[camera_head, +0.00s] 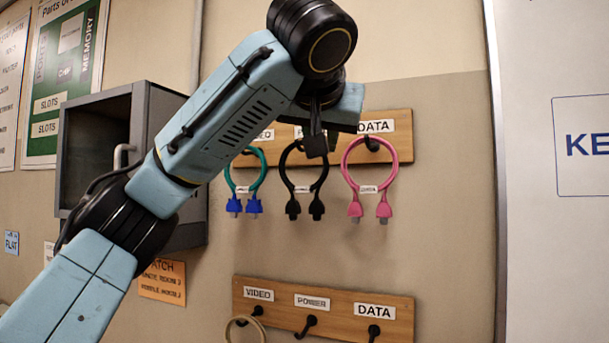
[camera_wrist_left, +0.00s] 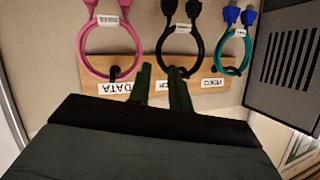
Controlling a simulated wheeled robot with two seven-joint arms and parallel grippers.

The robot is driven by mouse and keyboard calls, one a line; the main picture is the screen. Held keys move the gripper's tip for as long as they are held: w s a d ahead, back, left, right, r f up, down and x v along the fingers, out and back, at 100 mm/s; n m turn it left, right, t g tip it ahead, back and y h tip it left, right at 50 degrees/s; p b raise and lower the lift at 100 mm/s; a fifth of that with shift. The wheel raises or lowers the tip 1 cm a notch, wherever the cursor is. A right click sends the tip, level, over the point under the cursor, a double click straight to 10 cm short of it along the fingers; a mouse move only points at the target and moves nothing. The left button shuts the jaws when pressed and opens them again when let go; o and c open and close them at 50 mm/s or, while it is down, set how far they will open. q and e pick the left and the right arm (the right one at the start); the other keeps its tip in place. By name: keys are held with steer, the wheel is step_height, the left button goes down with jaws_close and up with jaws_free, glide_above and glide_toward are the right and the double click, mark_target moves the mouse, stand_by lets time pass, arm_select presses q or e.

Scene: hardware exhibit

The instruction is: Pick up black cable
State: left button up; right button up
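The black cable (camera_head: 317,208) hangs as a loop from the middle hook of the upper wooden board (camera_head: 398,152), its two plugs pointing down. It also shows in the left wrist view (camera_wrist_left: 202,42), where the scene is upside down. My left gripper (camera_head: 316,145) is at the top of this loop, in front of the middle hook and its partly hidden label. In the left wrist view the two fingers of this gripper (camera_wrist_left: 162,76) are apart, with one overlapping the hook area. I cannot tell whether they touch the cable. My right gripper is not in view.
A pink cable (camera_head: 384,209) hangs on the right under DATA, and a teal cable with blue plugs (camera_head: 254,205) on the left. A lower board (camera_head: 340,330) has VIDEO, POWER and DATA hooks, with a beige loop (camera_head: 231,331). A grey cabinet (camera_head: 140,130) stands at the left.

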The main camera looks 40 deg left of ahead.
mark_target(324, 168)
arm_select(q)
steer(key=shift+p+x, duration=2.05)
steer(key=shift+x, duration=3.35)
steer(key=shift+w+a+f, duration=0.1)
steer(key=shift+w+a, duration=0.2)
steer(key=shift+w, duration=0.1)
steer(key=shift+s+d, duration=0.1)
jaws_close()
